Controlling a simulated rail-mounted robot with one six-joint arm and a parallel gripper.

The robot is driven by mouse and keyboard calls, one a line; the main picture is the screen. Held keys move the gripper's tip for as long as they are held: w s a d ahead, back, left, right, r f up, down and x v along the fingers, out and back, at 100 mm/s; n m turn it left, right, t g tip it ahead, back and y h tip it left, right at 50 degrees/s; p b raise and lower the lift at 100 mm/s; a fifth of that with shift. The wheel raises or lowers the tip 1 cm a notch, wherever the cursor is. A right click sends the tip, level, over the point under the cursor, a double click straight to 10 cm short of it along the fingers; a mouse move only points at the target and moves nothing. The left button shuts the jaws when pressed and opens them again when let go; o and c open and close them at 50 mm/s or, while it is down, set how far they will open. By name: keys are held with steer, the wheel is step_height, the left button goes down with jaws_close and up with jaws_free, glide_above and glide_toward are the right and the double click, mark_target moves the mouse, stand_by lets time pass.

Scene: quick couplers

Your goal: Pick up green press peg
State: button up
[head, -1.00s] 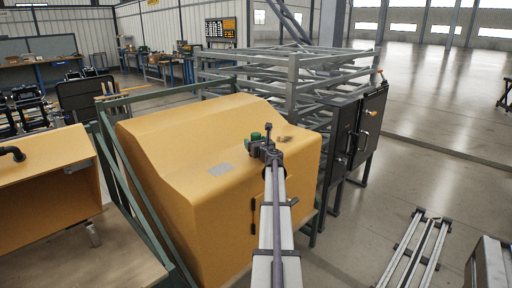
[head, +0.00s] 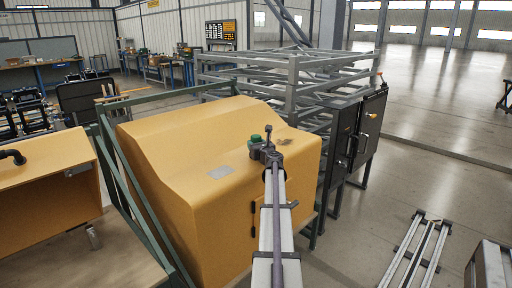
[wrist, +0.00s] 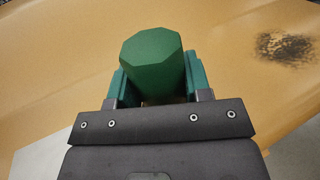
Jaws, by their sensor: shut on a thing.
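The green press peg (wrist: 152,62) is a dark green block with a many-sided top. In the wrist view it sits between the two teal fingers of my gripper (wrist: 155,88), which are shut on it. In the head view the peg (head: 256,138) is small, at the end of my arm, over the top of the yellow housing. Whether the peg touches the yellow surface cannot be told.
The large yellow housing (head: 190,165) lies below my gripper. A dark scorched patch (wrist: 288,48) marks its surface to the right. A dark cabinet (head: 352,130) and a grey metal rack (head: 290,75) stand behind and right.

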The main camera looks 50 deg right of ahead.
step_height(320, 180, up, 10)
steer(key=p, duration=0.9)
steer(key=shift+f, duration=0.15)
